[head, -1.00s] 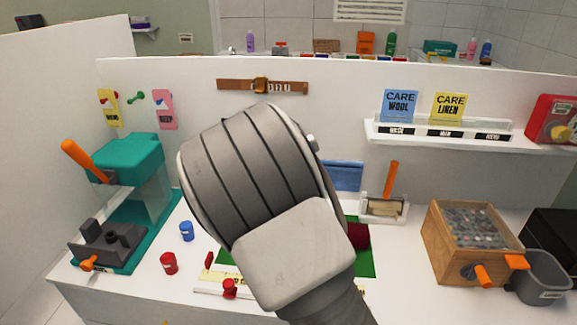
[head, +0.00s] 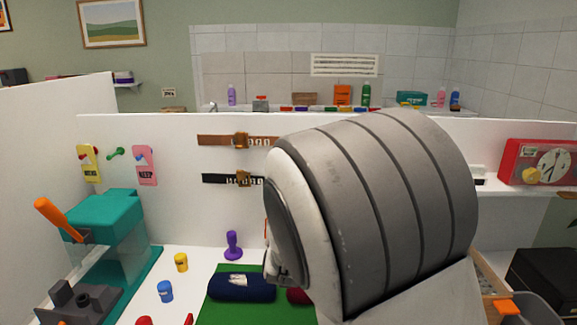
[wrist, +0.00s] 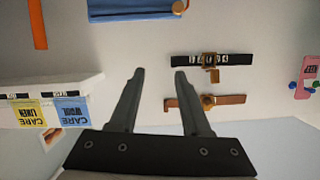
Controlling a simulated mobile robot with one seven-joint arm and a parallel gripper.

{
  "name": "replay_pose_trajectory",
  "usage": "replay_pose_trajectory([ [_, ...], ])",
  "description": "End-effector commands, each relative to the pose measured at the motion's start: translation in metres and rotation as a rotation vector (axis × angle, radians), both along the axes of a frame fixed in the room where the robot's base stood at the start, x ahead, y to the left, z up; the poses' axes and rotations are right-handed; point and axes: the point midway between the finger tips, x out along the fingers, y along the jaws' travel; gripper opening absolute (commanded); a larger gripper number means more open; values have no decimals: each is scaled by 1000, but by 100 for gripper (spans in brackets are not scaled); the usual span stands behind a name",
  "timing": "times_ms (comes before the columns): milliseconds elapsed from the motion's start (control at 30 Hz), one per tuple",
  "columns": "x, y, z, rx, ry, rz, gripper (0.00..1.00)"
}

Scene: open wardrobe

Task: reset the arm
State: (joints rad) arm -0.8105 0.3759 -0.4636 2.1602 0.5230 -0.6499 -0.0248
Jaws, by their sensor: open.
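My gripper (wrist: 158,75) shows in the wrist view with its two dark fingers apart and nothing between them. It faces the white back panel, and the wrist picture is upside down relative to the head view. In the head view my grey arm fills the middle and right, and the gripper's fingers are hidden or too small to make out there.
Brown (head: 237,140) and black (head: 240,180) straps hang on the panel. A teal press (head: 104,215) stands left. A dark blue roll (head: 241,287) lies on a green mat (head: 222,312). A red timer (head: 540,162) sits right. Care cards (wrist: 72,112) show in the wrist view.

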Motion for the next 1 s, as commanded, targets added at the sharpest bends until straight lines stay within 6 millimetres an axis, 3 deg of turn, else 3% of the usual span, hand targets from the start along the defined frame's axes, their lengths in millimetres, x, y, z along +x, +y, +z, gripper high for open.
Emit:
replay_pose_trajectory([
  [167, -32, -30, 18, 90, 168, 42, 48],
  [367, -86, -55, 37, 131, 330, 111, 48],
  [700, -209, -101, 58, 61, 562, 177, 48],
  [900, -285, -131, 55, -33, 693, 144, 48],
  [1000, -314, -142, 52, -71, 746, 117, 48],
])
